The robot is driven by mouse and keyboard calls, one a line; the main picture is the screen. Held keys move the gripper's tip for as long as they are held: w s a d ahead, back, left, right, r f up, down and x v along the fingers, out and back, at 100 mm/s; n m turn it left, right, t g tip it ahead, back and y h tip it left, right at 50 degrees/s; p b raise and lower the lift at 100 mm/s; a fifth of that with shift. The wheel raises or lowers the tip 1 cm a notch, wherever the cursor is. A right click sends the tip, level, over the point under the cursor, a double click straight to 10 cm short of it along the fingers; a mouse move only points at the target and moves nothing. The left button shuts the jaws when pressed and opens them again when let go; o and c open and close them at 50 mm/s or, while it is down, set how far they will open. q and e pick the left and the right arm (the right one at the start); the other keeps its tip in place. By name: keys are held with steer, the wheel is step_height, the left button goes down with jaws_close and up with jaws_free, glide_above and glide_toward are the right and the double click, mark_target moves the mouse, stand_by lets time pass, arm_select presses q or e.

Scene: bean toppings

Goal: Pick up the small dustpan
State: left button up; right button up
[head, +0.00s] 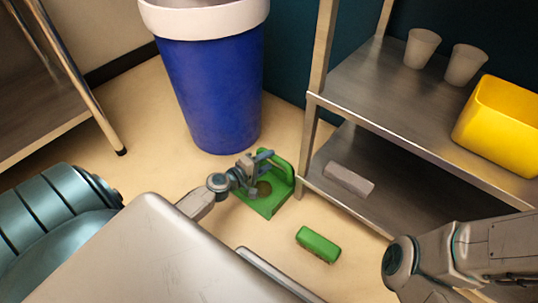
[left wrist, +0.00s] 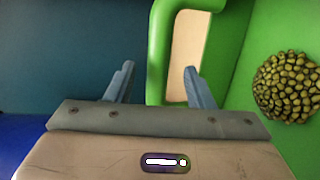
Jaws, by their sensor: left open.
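The small green dustpan (head: 268,208) lies on the floor in front of the blue bin, beside the shelf's near leg. A small round pile of beans (head: 264,188) sits in it. In the left wrist view the pile is olive-brown (left wrist: 287,87) at the right. The dustpan's looped green handle (left wrist: 158,45) rises between the fingers of my left gripper (left wrist: 160,84). One finger is on each side of its left bar, with gaps visible. My left gripper (head: 259,160) is open at the handle in the head view. My right gripper is out of view.
A blue bin (head: 210,90) with a white rim stands behind the dustpan. A metal shelf (head: 370,90) at the right holds two cups (head: 422,48), a yellow container (head: 500,125) and a grey block (head: 348,179). A green brush (head: 318,244) lies on the floor nearby.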

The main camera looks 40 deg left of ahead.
mark_target(271, 158)
arm_select(q)
steer(key=x, duration=0.3)
steer(key=shift+w+d, duration=0.1)
steer(key=shift+w, duration=0.05)
jaws_close()
steer(key=shift+r, duration=0.15)
